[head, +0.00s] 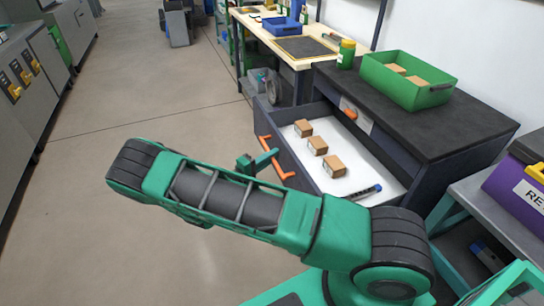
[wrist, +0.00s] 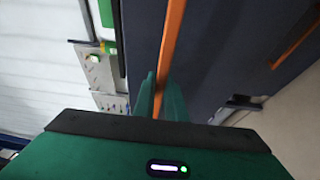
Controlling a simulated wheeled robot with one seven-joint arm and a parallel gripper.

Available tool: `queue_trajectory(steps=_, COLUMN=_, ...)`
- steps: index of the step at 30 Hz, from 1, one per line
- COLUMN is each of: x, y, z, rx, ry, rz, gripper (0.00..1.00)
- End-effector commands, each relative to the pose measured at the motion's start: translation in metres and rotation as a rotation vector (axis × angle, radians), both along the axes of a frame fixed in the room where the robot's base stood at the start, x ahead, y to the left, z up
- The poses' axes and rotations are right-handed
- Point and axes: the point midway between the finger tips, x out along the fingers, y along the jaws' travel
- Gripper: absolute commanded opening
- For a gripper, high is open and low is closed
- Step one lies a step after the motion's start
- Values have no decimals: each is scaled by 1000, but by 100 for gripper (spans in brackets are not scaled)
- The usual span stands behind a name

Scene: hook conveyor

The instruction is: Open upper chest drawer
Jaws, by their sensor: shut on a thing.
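The dark chest (head: 455,140) stands at the right in the head view. Its upper drawer (head: 362,190) is pulled well out, showing a white inside. The drawer's orange handle (head: 284,173) is on its front face. My gripper (head: 268,159) is at this handle, partly hidden behind my arm. In the wrist view, the fingers of my gripper (wrist: 160,95) are shut around the orange handle bar (wrist: 171,40). Another orange handle (wrist: 297,35) shows at the right there.
Several small items lie in the drawer, including brown boxes (head: 334,166) and a blue marker-like item (head: 366,191). A green bin (head: 405,84) and a green-yellow jar (head: 346,56) stand on the chest. A workbench (head: 300,62) is behind. The floor at left (head: 120,100) is clear.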

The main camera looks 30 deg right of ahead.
Motion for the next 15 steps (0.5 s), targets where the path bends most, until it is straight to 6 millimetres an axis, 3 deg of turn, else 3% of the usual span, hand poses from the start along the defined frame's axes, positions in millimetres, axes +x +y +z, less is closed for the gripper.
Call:
queue_trajectory(steps=6, x=-3, y=-1, z=-5, rx=6, ry=10, rz=-4, gripper=0)
queue_trajectory(steps=7, x=-3, y=-1, z=-5, rx=6, ry=10, rz=-4, gripper=16)
queue_trajectory(steps=9, x=-3, y=-2, z=-4, rx=5, ry=9, rz=-5, gripper=30)
queue_trajectory(steps=15, x=-2, y=-3, z=-2, rx=2, ry=6, rz=-5, gripper=30)
